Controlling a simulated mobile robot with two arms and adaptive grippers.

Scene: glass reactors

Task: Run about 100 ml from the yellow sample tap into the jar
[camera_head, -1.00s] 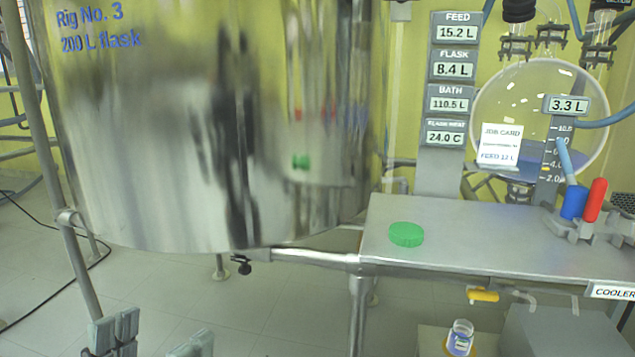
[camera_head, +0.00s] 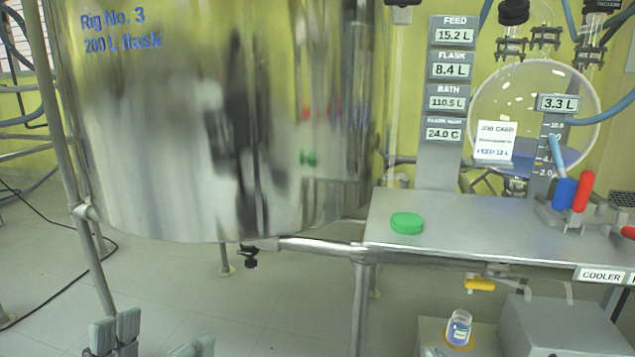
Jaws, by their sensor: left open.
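The yellow sample tap (camera_head: 480,285) sits under the front edge of the metal bench, its handle lying level. The clear jar (camera_head: 459,328) stands upright and open below it, slightly to the left, on a low stand. The jar's contents are too small to tell. A green lid (camera_head: 407,223) lies on the bench top. My left gripper (camera_head: 156,340) is open and empty at the bottom left edge, only partly in frame, well left of the jar and tap. My right gripper is not in view.
A large shiny vessel (camera_head: 190,150) fills the upper left. The metal bench (camera_head: 480,245) has a steel leg (camera_head: 361,310) between my left gripper and the jar. A grey box (camera_head: 555,325) stands right of the jar. A black cable (camera_head: 75,265) lies on the floor.

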